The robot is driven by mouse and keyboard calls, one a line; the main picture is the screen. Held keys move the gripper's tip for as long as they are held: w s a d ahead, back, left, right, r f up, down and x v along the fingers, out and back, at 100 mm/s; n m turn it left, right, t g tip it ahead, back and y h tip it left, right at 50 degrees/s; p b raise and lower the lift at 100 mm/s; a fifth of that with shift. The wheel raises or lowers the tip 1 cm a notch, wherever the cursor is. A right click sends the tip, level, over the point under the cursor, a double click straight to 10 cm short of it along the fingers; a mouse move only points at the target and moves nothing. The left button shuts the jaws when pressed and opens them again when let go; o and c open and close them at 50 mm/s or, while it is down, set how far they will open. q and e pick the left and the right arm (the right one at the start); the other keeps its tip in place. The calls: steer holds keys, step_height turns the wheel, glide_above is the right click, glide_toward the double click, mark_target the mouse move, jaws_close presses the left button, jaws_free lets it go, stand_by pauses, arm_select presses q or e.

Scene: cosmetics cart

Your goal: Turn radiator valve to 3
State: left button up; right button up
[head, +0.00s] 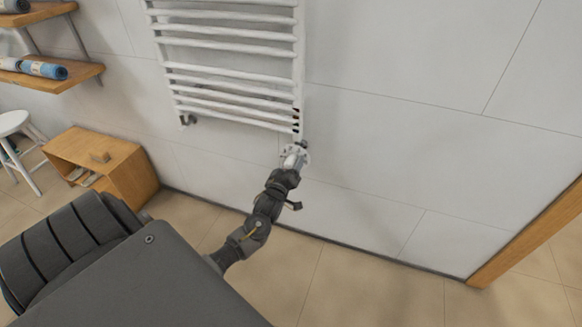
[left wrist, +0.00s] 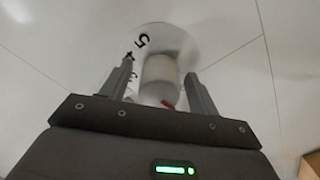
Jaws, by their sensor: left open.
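The radiator valve (left wrist: 160,80) is a white round knob with a red mark near its lower end. Behind it is a pale dial disc (left wrist: 178,43) with black numbers; a 5 and part of a 4 show at upper left, and other numbers are hidden. My left gripper (left wrist: 159,70) is open, with one finger on each side of the knob. I cannot tell whether the fingers touch it. In the head view, my left gripper (head: 290,168) reaches the valve at the radiator's lower right corner, where the valve is small and partly covered. My right gripper is not in view.
The white towel radiator (head: 228,50) hangs on the tiled wall above the valve. A wooden box (head: 130,180) and a white stool (head: 14,122) stand at left, below wooden shelves (head: 75,80). The wall to the right is bare.

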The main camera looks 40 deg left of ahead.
arm_select(q)
steer(key=shift+c, duration=0.4)
steer(key=c, duration=0.9)
